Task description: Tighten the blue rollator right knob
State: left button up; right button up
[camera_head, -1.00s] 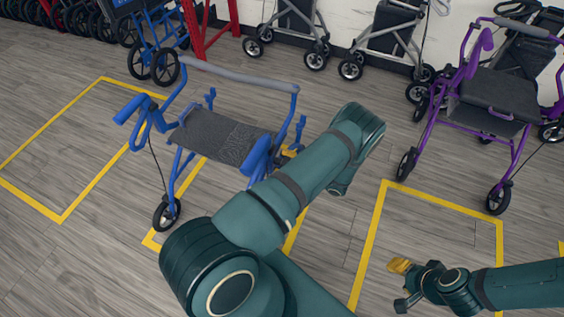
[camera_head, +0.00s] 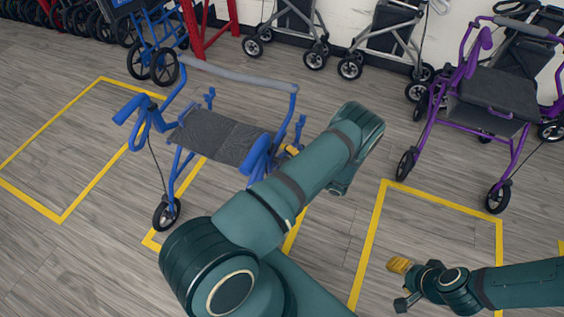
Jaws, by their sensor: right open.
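The blue rollator (camera_head: 241,137) stands upright left of centre, with a grey seat and a grey bar along its back. Its handle on the picture's right (camera_head: 257,157) is partly covered by my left arm. I cannot make out the right knob. My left gripper (camera_head: 293,150) is mostly hidden behind my own arm; only a yellow fingertip shows, close to the rollator's right-hand frame. I cannot tell whether it touches the frame. My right gripper (camera_head: 400,267) is open and empty over the floor at the lower right, well away from the rollator.
A purple rollator (camera_head: 495,95) stands at the upper right. Grey walkers (camera_head: 392,45) line the wall, and another blue rollator (camera_head: 160,40) and a red frame (camera_head: 205,30) stand at the back left. Yellow floor lines mark bays; the bay (camera_head: 375,228) at right is largely clear.

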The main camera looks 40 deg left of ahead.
pick_arm(q)
jog(key=shift+a, duration=0.1)
jog(key=v, duration=1.2)
dwell(0.4)
